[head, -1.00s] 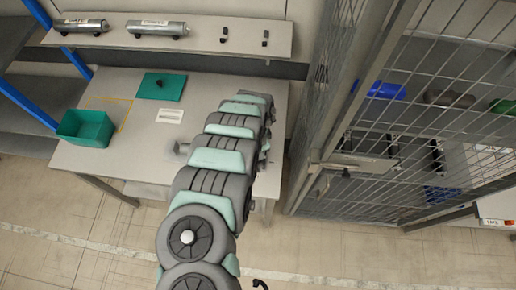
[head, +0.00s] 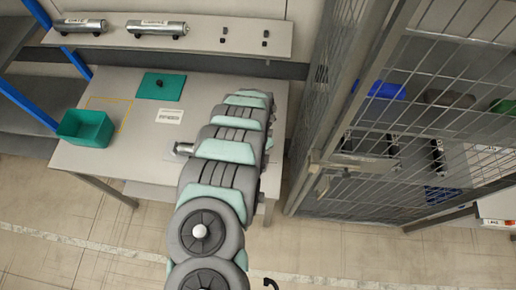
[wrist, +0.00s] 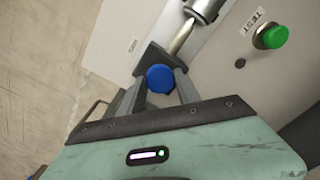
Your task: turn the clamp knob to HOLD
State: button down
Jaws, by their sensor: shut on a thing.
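A round blue knob (wrist: 160,78) is between the fingers of my gripper (wrist: 162,88) in the wrist view. The fingers are shut on it. A dark grey block (wrist: 155,58) sits just beyond the knob, with a metal rod (wrist: 182,38) running from it to a silver cylinder (wrist: 204,8). A small label (wrist: 133,45) lies to the left, too small to read. No pointer mark on the knob is visible. In the head view my arm hides the gripper and the knob; a metal cylinder end (head: 184,148) shows at the arm's left side.
A green button (wrist: 272,37) with a TEST label is right of the knob. On the bench (head: 95,160) are a green bin (head: 85,128), a green plate (head: 161,86) and a printed card (head: 169,117). A shelf (head: 205,36) holds two cylinders. A mesh cage (head: 330,110) stands close right.

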jog(key=c, duration=0.9)
grip_release()
jog(key=shift+o, duration=0.2)
notch_tip(320, 180, up, 11)
jog(key=shift+s, duration=0.1)
